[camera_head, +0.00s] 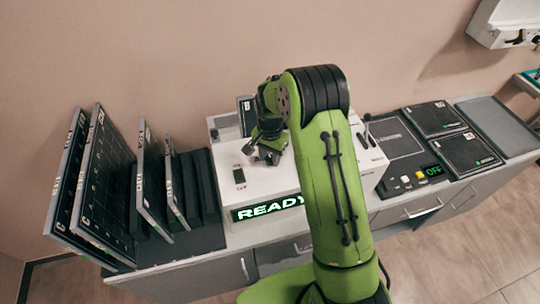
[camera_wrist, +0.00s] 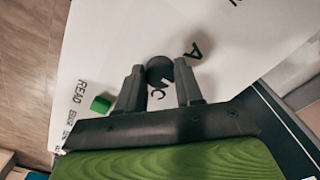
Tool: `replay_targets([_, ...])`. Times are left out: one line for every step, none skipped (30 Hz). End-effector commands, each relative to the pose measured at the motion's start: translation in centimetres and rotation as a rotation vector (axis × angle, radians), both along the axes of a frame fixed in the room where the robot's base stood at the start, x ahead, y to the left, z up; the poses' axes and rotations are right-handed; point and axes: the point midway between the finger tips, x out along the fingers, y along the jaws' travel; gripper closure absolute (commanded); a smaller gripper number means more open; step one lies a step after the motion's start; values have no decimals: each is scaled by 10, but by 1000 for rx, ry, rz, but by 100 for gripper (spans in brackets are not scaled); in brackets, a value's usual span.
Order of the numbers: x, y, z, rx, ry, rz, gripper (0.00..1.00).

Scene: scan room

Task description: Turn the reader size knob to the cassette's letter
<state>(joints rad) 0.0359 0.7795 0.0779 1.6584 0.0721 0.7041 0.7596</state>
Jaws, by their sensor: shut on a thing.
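The white reader (camera_head: 227,155) stands mid-counter with a lit READY display (camera_head: 268,207). My gripper (camera_wrist: 160,76) is shut on the knob, one finger at each side. I cannot tell which letter the knob points to. In the head view my gripper (camera_head: 267,150) hides the knob. Dark flat cassettes (camera_head: 105,180) stand upright in a rack at left; their small labels are not clearly legible.
A green button (camera_wrist: 100,104) lies left of my gripper, by printed text. Dark flat panels (camera_head: 435,119) lie on the right counter, near a small box with buttons and an OFF display (camera_head: 434,171). A dark screen (camera_head: 246,115) stands behind my gripper. A lever (camera_head: 367,128) is at right.

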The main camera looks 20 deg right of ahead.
Motion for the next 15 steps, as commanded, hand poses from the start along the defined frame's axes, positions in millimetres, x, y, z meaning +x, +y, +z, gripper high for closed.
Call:
replay_targets([0,0,1,0,-1,1,60])
replay_targets([0,0,1,0,-1,1,55])
replay_targets([0,0,1,0,-1,1,49])
replay_targets([0,0,1,0,-1,1,44])
replay_targets([0,0,0,0,-1,1,40])
replay_targets([0,0,0,0,-1,1,39])
replay_targets([0,0,0,1,-1,1,39])
replay_targets([0,0,0,1,-1,1,39])
replay_targets([0,0,0,1,-1,1,39])
replay_targets([0,0,0,1,-1,1,39])
replay_targets([0,0,0,1,-1,1,39])
replay_targets([0,0,0,0,0,1,39])
replay_targets([0,0,1,1,-1,1,39])
replay_targets([0,0,2,0,-1,1,39])
replay_targets([1,0,6,0,-3,1,39])
